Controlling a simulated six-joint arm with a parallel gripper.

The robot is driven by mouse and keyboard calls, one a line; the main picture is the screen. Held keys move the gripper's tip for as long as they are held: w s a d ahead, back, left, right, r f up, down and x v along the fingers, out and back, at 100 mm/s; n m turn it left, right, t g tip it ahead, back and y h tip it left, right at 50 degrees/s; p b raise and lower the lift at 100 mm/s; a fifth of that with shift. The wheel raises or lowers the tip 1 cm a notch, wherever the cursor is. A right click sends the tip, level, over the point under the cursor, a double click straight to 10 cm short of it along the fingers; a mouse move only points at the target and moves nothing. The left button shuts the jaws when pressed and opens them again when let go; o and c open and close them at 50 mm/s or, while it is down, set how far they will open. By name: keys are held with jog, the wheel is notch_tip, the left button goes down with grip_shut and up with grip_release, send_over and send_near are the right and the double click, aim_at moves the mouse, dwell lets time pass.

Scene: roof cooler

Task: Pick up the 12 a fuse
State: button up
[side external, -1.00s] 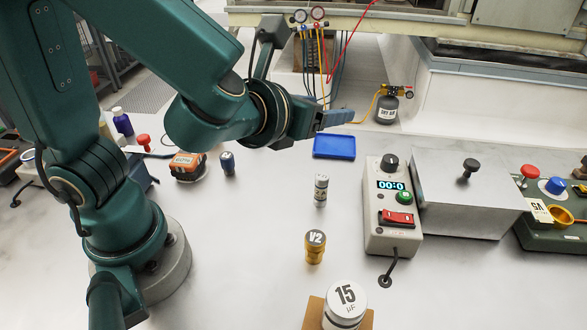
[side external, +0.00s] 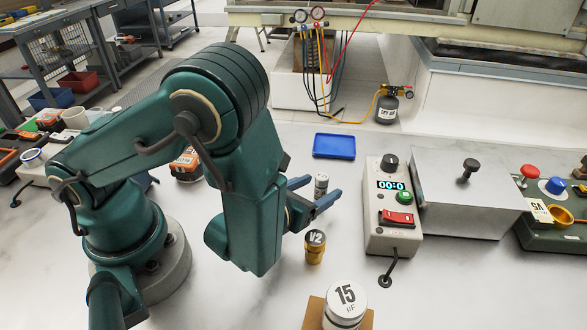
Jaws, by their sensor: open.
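A small pale cylinder with dark markings (side external: 321,182) stands upright on the white bench, left of the grey control box. It looks like the fuse, but its label is too small to read. My gripper (side external: 318,189) is open and low over the bench. Its two blue-grey fingers point right, one at the cylinder's far left side and one in front of it. The near finger hides the cylinder's lower part. The cylinder appears between the fingers in this view, but I cannot tell whether either touches it.
A brass V2 fitting (side external: 314,247) stands just in front of my gripper. A white 15 µF capacitor (side external: 344,306) is at the front. The control box (side external: 378,238) stands close on the right. An empty blue tray (side external: 334,146) lies behind, with clear bench around it.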

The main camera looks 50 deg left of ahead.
jog(key=shift+x, duration=2.6)
grip_shut()
